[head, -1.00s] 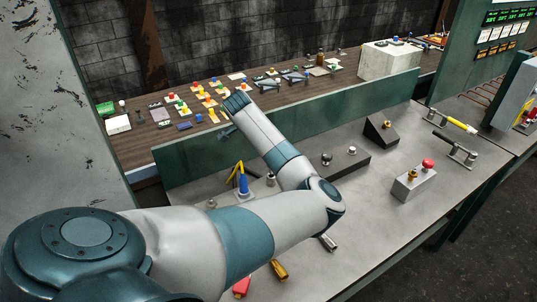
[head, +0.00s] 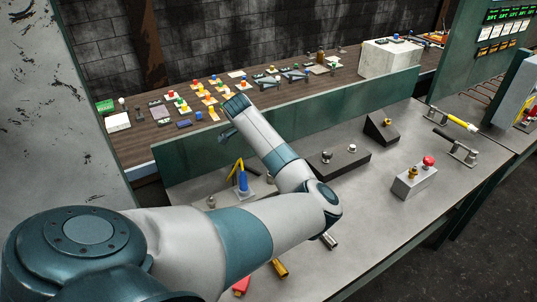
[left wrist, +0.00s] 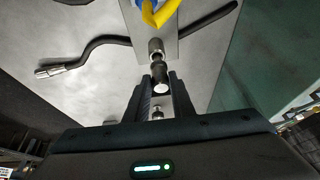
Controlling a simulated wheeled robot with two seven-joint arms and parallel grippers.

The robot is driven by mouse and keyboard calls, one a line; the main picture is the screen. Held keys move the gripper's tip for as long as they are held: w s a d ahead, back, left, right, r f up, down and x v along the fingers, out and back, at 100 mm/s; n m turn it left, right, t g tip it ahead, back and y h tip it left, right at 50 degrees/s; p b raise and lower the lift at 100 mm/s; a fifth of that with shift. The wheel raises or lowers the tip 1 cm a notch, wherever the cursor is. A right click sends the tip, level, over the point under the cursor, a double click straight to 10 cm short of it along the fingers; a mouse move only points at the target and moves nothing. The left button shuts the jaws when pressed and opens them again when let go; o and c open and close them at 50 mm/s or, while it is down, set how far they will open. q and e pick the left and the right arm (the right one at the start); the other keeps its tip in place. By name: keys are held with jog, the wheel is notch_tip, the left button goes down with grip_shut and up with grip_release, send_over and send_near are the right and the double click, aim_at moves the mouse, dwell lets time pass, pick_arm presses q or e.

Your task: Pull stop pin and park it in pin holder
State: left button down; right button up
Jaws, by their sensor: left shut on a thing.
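In the left wrist view, my left gripper (left wrist: 158,100) is shut on a dark pin with a bright round end, which appears to be the stop pin (left wrist: 159,72). Its far end meets a metal collar (left wrist: 156,46) over a grey plate (left wrist: 167,25); I cannot tell whether it is still seated. A yellow and blue part (left wrist: 155,12) stands just beyond; it also shows in the head view (head: 243,182). In the head view my left forearm hides the jaws and the pin. I cannot tell surely which fixture is the pin holder. My right gripper is not in view.
A black block with two silver knobs (head: 348,164), a black wedge (head: 382,130) and a grey box with a red button (head: 414,184) stand on the grey bench (head: 365,215). A bent black bar (left wrist: 90,42) lies near the plate. A green partition (head: 330,110) runs behind.

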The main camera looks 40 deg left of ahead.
pick_arm(q)
jog(key=shift+f, duration=0.5)
jog(key=shift+f+b, duration=0.3)
jog(key=shift+f, duration=0.15)
jog(key=shift+f, duration=0.35)
jog(key=c, duration=1.1)
grip_release()
jog(key=shift+r, duration=0.15)
jog(key=shift+r+p, duration=3.4)
jog(key=shift+p, duration=0.35)
